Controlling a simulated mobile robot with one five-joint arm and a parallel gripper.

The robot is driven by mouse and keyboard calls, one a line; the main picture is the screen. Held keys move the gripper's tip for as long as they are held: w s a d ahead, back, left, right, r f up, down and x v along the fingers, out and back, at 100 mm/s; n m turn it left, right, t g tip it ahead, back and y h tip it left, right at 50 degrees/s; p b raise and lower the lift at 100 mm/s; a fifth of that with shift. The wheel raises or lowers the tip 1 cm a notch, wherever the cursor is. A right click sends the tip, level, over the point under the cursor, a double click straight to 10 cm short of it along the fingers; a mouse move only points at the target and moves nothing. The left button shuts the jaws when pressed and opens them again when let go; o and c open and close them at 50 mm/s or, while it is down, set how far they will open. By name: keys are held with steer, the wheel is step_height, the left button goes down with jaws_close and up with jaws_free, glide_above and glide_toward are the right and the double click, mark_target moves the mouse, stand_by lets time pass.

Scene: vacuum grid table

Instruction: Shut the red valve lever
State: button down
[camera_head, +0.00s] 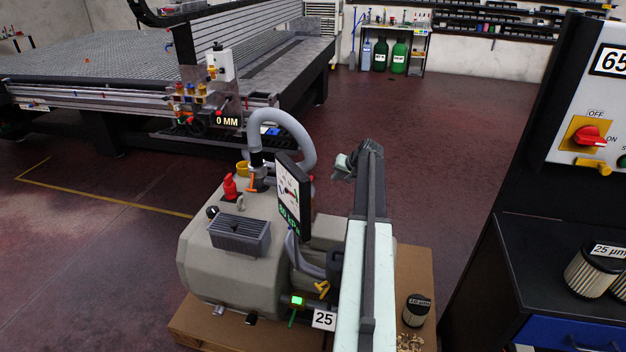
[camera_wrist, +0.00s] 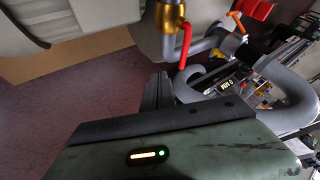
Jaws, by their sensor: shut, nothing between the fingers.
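The red valve lever (camera_wrist: 185,46) shows in the wrist view. It hangs from a brass valve (camera_wrist: 172,20) at upper centre, runs roughly in line with the valve body, and crosses in front of a grey pipe. My gripper (camera_wrist: 160,88) is shut and empty, its dark fingers just below and left of the lever's free end. They look apart from it, but depth is hard to judge. In the head view, my gripper (camera_head: 345,168) is at the far end of my arm, right of the display panel. There the lever is mostly hidden; only a red speck shows beside the panel.
The grey pump (camera_head: 215,270) stands on a wooden pallet (camera_head: 190,325). A thick grey hose (camera_head: 300,135) arches over it, also close to my fingers in the wrist view (camera_wrist: 290,105). An orange handle (camera_head: 251,184) is nearby. A dark cabinet (camera_head: 480,270) stands right.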

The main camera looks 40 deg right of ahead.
steer(key=w+a+f+b, duration=0.1)
steer(key=w+f+b, duration=0.5)
steer(key=w, duration=0.3)
steer(key=shift+w+f+b, duration=0.3)
steer(key=shift+f+b, duration=0.1)
steer(key=shift+a, duration=0.1)
